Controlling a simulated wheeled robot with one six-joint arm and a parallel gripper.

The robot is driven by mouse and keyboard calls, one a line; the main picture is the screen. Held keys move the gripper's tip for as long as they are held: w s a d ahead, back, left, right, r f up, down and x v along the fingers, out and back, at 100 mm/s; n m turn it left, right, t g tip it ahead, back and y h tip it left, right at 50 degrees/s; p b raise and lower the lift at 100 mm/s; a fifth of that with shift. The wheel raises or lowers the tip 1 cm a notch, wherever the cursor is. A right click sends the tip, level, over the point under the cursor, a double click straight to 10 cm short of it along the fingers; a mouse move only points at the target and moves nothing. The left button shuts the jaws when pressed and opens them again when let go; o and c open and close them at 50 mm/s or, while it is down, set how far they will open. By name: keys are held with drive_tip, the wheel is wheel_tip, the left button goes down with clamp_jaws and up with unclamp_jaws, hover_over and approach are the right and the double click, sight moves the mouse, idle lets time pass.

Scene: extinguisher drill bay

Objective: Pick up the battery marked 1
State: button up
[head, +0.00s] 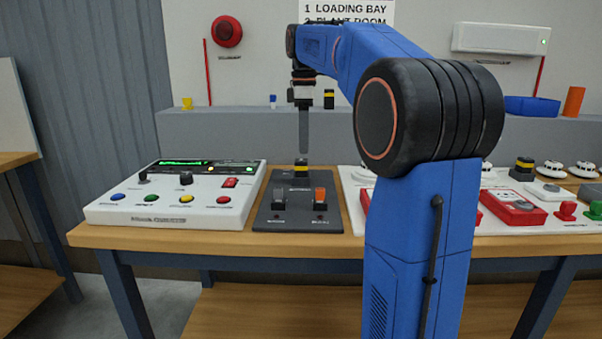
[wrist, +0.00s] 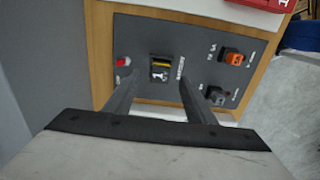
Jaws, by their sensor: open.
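The battery marked 1 (wrist: 160,72) is a black and yellow block with a white 1 on it. It sits in the dark grey panel (wrist: 200,40). In the head view the battery (head: 301,169) is at the back of the same panel (head: 270,195). Whether the fingertips are level with the battery cannot be told.
The panel also carries an orange switch (head: 320,196), a grey switch (head: 280,197) and a red light (wrist: 123,62). A white console (head: 170,210) stands left of it. Red boxes (head: 512,208) lie to the right. Another black and yellow block (head: 329,99) stands on the back ledge.

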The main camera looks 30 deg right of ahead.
sight(303, 160)
drive_tip(key=shift+a+f, duration=0.2)
drive_tip(key=shift+f, duration=3.25)
clamp_jaws()
